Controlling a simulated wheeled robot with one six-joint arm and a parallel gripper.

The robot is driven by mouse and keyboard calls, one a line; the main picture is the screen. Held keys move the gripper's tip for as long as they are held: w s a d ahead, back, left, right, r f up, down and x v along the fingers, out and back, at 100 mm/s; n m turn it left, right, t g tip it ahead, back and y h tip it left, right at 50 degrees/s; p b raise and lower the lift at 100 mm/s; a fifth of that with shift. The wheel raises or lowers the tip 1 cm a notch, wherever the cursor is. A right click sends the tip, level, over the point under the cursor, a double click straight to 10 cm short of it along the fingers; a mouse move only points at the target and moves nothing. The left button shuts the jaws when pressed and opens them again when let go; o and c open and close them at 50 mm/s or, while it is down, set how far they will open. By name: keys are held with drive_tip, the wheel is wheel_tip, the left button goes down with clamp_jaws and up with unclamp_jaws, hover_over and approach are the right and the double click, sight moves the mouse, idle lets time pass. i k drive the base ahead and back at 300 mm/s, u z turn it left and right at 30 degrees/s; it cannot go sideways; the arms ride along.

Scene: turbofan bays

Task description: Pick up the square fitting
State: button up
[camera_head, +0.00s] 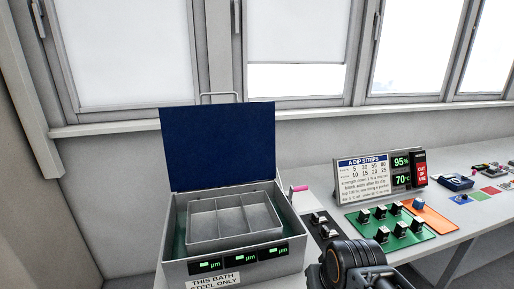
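I cannot tell for sure which piece is the square fitting. Several small dark fittings with light parts, one of them a dark fitting (363,215), stand in rows on a green board (427,235) on the bench at the right. They are too small for their shapes to be told apart. A dark rounded part of my arm shows at the bottom edge, in front of the green board's left side. My gripper's fingertips are not visible.
A grey bath box (180,268) with a raised blue lid (220,145) and a divided tray (235,238) stands left of centre. An orange board (432,221) with a blue knob adjoins the green board. A sign and a readout (401,181) stand behind.

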sight(416, 226)
drive_tip(key=z, duration=1.2)
drive_tip(key=i, duration=0.25)
drive_tip(key=u, duration=0.05)
